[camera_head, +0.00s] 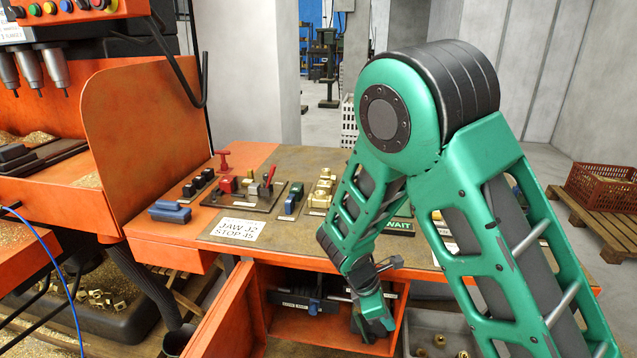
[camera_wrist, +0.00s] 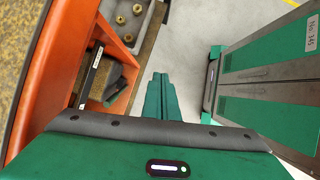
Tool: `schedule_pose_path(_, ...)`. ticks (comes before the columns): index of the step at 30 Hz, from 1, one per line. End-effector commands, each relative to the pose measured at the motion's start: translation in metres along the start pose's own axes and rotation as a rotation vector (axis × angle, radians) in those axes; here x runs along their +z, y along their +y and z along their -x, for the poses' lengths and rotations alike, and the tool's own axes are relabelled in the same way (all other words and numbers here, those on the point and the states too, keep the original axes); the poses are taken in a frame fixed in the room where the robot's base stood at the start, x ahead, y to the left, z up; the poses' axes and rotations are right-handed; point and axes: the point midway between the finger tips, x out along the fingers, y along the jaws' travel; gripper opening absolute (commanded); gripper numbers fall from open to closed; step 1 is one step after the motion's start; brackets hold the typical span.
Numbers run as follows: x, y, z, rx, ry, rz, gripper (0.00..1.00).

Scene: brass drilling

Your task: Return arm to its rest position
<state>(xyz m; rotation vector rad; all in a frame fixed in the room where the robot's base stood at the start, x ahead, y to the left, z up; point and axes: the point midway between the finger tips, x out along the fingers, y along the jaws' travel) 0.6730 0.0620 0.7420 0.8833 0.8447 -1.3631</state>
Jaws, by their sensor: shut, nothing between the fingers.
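My green arm reaches down across the right half of the head view, bent at a large elbow joint. My gripper (camera_head: 368,328) hangs low in front of the orange bench (camera_head: 180,232), beside the open compartment under its top. In the wrist view my gripper (camera_wrist: 160,80) points away from the camera, with its green fingers together and nothing between them. The arm hides part of the bench top and its right side.
An orange drilling machine (camera_head: 140,130) stands at left. The bench top carries a fixture plate (camera_head: 255,200), a label sign (camera_head: 238,230) and brass parts. A grey bin (camera_head: 425,320) with brass pieces sits low beside my arm. A crate (camera_head: 600,184) on a pallet stands at right.

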Motion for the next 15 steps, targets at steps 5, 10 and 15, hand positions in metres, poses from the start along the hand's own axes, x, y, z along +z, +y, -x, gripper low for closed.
schedule_pose_path(5, 0.031, 0.000, 0.029, -0.016, 0.110, -0.234, 0.00)
schedule_pose_path(10, 0.067, -0.004, 0.058, -0.035, 0.217, -0.487, 0.00)
schedule_pose_path(15, 0.105, -0.012, 0.088, -0.051, 0.321, -0.747, 0.00)
